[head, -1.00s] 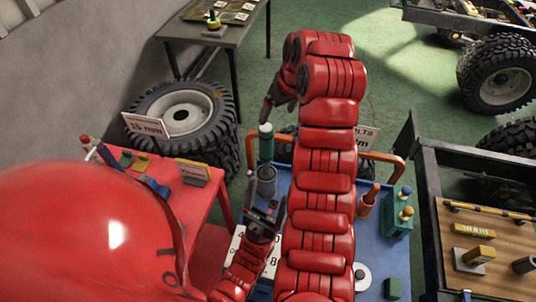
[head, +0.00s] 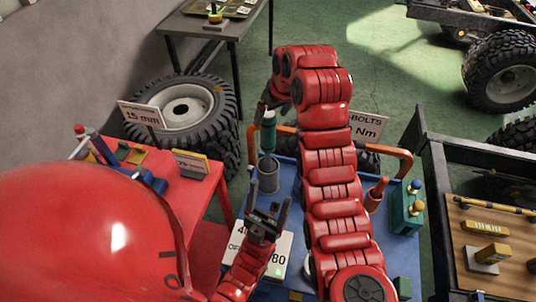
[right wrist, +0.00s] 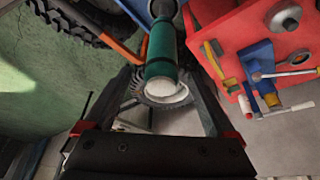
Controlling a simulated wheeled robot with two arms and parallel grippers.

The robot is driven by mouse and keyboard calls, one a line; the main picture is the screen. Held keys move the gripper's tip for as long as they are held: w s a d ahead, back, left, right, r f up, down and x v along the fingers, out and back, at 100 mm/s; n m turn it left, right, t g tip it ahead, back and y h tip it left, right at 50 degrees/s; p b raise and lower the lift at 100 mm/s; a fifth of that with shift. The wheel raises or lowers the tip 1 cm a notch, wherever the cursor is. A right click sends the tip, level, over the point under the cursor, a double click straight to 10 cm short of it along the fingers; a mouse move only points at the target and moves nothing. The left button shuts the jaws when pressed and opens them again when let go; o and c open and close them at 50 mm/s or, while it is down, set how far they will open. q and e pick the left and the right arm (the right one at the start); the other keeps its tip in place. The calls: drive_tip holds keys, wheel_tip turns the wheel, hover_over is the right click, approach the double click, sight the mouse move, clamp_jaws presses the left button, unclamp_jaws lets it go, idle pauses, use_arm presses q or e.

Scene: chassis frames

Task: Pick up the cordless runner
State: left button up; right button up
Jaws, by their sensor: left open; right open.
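A green cylinder with a pale end and dark band, probably the cordless runner (head: 268,133), stands upright above a grey cup (head: 268,175) on the blue cart. In the right wrist view the green cylinder (right wrist: 163,58) lies between my right gripper's two fingers, its pale end towards the camera. My right gripper (head: 263,104) is open beside it, partly hidden by its own arm. I cannot tell whether the fingers touch it. It also shows in the right wrist view (right wrist: 160,72). My left gripper (head: 268,208) is open and empty, low over the cart's white sign (head: 281,250).
The blue cart (head: 288,190) has orange handles, an orange tool (head: 376,190) and a green block (head: 407,205) with knobs. A red table (head: 196,200) with tools stands left, tyres (head: 188,112) behind it. A dark-framed bench (head: 430,185) stands right.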

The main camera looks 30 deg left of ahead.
drive_tip(key=shift+w+a+f, duration=0.1)
drive_tip(key=shift+f, duration=0.45)
drive_tip(key=p+x, duration=0.1)
drive_tip(key=x, duration=0.1)
drive_tip(key=p+x, duration=0.2)
drive_tip(key=shift+a+r+p, duration=0.15)
drive_tip(key=shift+a+p, duration=0.15)
drive_tip(key=shift+a, duration=0.05)
drive_tip(key=shift+w+a+f, duration=0.15)
drive_tip(key=shift+f, duration=0.4)
clamp_jaws()
